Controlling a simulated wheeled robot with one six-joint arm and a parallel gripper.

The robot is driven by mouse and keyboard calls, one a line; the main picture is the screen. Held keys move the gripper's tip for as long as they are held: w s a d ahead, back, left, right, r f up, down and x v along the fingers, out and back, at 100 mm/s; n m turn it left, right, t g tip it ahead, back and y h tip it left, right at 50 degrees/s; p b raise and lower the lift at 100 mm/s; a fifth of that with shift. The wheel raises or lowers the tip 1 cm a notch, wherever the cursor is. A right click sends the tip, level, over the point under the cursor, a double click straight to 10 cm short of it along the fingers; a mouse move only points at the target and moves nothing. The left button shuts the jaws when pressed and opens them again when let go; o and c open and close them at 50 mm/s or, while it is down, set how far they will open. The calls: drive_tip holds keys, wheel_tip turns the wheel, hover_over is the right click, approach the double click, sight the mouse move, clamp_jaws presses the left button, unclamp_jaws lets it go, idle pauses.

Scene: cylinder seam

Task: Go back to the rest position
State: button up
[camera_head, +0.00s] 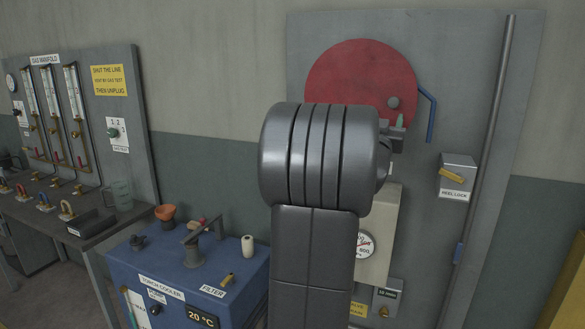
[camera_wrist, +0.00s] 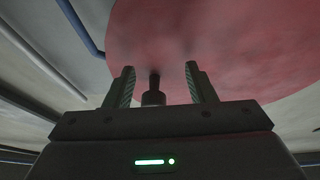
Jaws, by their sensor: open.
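My gripper (camera_wrist: 160,85) shows in the wrist view with its two fingers apart. A dark knob on a short stem (camera_wrist: 153,90) shows between the fingers; I cannot tell whether anything touches it. Behind the fingers is the large red disc (camera_wrist: 225,45). My arm covers the disc's lower part and most of my gripper; only a bit shows to the right of the arm.
A blue torch cooler (camera_head: 180,270) stands at the lower left with a filter, a white cylinder (camera_head: 247,245) and an orange cup (camera_head: 165,212) on top. A gas manifold panel (camera_head: 110,60) and bench are farther left. A reel lock box (camera_head: 458,175) and a vertical pipe (camera_head: 490,150) are at right.

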drive_tip(key=shift+w+a+f+m+g+h+p, duration=0.1)
drive_tip(key=shift+a+f+m+g+h+p, duration=0.1)
drive_tip(key=shift+m+p, duration=0.3)
drive_tip(key=shift+a+f+m+g+h+p, duration=0.1)
drive_tip(key=shift+m+g+h+p, duration=0.15)
drive_tip(key=shift+m, duration=0.35)
drive_tip(key=b+v, duration=0.5)
drive_tip(key=v, duration=0.7)
drive_tip(key=shift+f, duration=0.4)
drive_tip(key=shift+a, duration=0.1)
